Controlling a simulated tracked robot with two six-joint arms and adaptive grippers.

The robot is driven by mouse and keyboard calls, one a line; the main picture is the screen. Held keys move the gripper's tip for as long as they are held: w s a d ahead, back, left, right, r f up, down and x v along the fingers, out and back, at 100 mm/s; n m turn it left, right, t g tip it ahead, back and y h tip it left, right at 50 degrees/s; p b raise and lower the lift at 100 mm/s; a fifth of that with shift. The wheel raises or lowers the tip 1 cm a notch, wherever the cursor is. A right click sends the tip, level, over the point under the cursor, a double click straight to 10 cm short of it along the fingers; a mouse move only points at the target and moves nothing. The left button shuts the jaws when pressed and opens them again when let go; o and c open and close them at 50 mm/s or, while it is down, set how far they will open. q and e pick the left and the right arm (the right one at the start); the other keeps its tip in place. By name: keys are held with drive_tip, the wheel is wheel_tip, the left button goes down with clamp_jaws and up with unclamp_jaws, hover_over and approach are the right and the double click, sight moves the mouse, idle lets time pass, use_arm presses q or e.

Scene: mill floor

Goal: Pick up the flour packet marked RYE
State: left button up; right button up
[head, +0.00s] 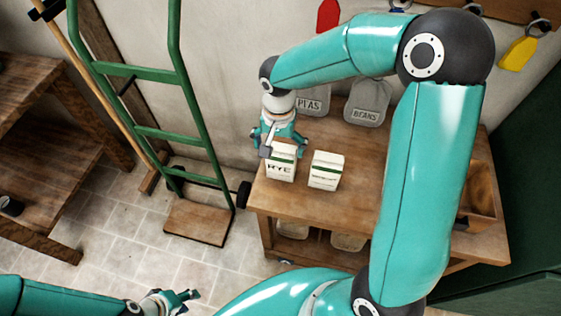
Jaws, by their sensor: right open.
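The white flour packet marked RYE (281,168), with a green band, stands upright at the left end of the wooden table (323,210). My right gripper (279,147) is open and points down at the top of this packet. One finger overlaps the packet's upper left edge in the picture; I cannot tell whether it touches. A second white packet with a green band (326,171) stands just to the right, its label too small to read. My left gripper (186,300) is low at the bottom left, away from the table; its jaw opening is unclear.
Grey sacks marked PEAS (311,104) and BEANS (366,115) stand at the table's back. A wooden box (482,190) is at its right end, partly behind my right arm. A green hand truck (196,172) stands left of the table. The table front is clear.

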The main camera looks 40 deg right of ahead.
drive_tip(key=shift+d+f+p, duration=0.2)
drive_tip(key=shift+f, duration=1.15)
drive_tip(key=shift+d+f+p, duration=0.2)
drive_tip(key=shift+f, duration=1.1)
drive_tip(key=shift+c, duration=0.3)
drive_tip(key=c, duration=1.3)
